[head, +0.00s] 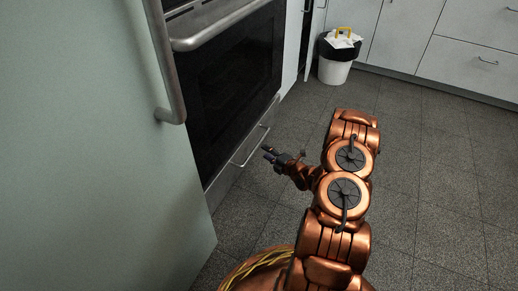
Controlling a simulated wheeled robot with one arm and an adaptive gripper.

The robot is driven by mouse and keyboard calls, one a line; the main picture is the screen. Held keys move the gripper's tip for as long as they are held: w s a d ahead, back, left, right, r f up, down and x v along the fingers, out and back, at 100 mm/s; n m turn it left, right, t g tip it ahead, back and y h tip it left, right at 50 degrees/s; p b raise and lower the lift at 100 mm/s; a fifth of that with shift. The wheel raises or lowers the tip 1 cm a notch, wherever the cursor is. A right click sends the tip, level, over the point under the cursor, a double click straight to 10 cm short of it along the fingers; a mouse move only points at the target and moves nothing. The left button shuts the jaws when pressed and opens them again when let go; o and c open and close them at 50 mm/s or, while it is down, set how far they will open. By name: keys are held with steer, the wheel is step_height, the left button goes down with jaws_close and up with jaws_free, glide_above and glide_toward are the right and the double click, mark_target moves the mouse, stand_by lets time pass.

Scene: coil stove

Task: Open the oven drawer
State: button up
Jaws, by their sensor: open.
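The oven drawer (224,184) is the low grey front panel under the dark oven door (232,80). It looks shut, with a thin metal bar handle (252,148) on its front. Part of the drawer is hidden behind the pale green panel at left. My gripper (268,153) is open and empty, just to the right of the drawer handle in the head view. Its fingertips point toward the handle. I cannot tell whether they touch it.
A pale green panel (105,150) with a vertical handle (167,70) stands close at left. The oven door handle (220,25) juts out above. A white bin (334,71) stands at the back by the white cabinets (470,65). The tiled floor (430,180) at right is clear.

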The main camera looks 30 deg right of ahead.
mark_target(257, 145)
steer(key=shift+b+x, duration=1.45)
steer(key=shift+x, duration=2.3)
steer(key=shift+a, duration=0.1)
jaws_close()
